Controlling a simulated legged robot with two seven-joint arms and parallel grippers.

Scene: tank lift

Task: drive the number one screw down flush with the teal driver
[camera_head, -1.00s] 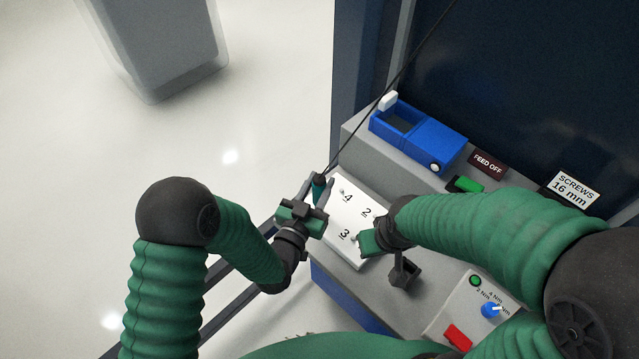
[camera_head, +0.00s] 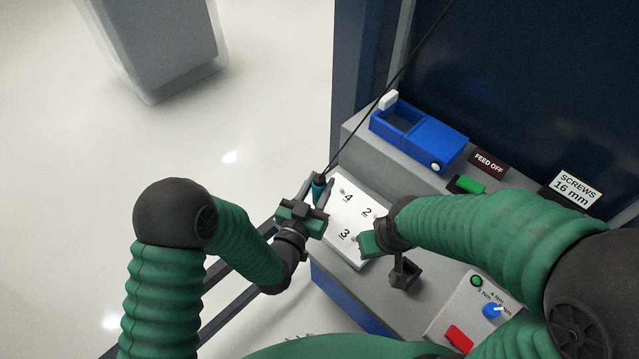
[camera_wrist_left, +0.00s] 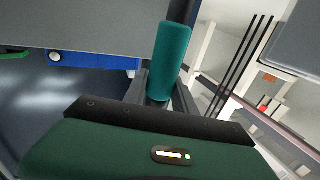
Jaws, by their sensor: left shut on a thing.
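The teal driver (camera_head: 319,188) is in my left gripper (camera_head: 318,194), at the left edge of the white plate (camera_head: 345,210). In the left wrist view the driver (camera_wrist_left: 169,60) stands between the two dark fingers. Its tip is not visible. The plate shows the numbers 4, 2 and 3, with small screws near some of them. No number one or its screw can be made out; the left gripper covers part of the plate. My right gripper (camera_head: 370,243) is over the plate's right lower side, near number 3; its fingers do not show clearly.
A blue box (camera_head: 418,135) stands behind the plate, with a FEED OFF sign (camera_head: 488,163) and green button (camera_head: 468,184) beside it. A control panel with a blue knob (camera_head: 490,310) and red switch (camera_head: 458,338) is at front right. A dark cable rises from the driver.

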